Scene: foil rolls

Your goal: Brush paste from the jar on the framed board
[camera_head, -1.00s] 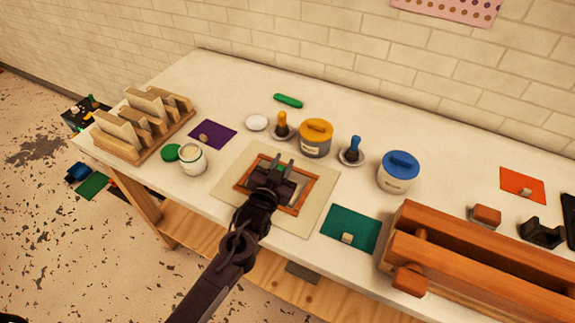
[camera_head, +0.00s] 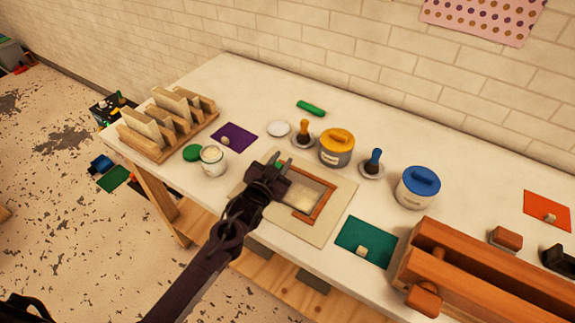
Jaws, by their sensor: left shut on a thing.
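The framed board (camera_head: 322,208) lies on a beige mat (camera_head: 306,233) in the middle of the table. Its reddish-brown frame surrounds a pale, slightly shiny panel. The open white jar (camera_head: 212,164) stands left of it, with pale contents and its green lid (camera_head: 193,153) lying beside it. My left gripper (camera_head: 279,166) is over the upper left part of the framed board, hiding that corner. It is shut on a brush, of which only a bit of green shows between the fingers. The brush's bristles are hidden, so contact with the board cannot be told.
A yellow-lidded jar (camera_head: 337,149) and a blue-lidded jar (camera_head: 417,189) stand behind and right. Orange (camera_head: 304,131) and blue (camera_head: 373,161) brushes stand on saucers; another saucer (camera_head: 279,129) is empty. A wooden rack (camera_head: 160,149) is left, a long wooden block (camera_head: 480,260) right.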

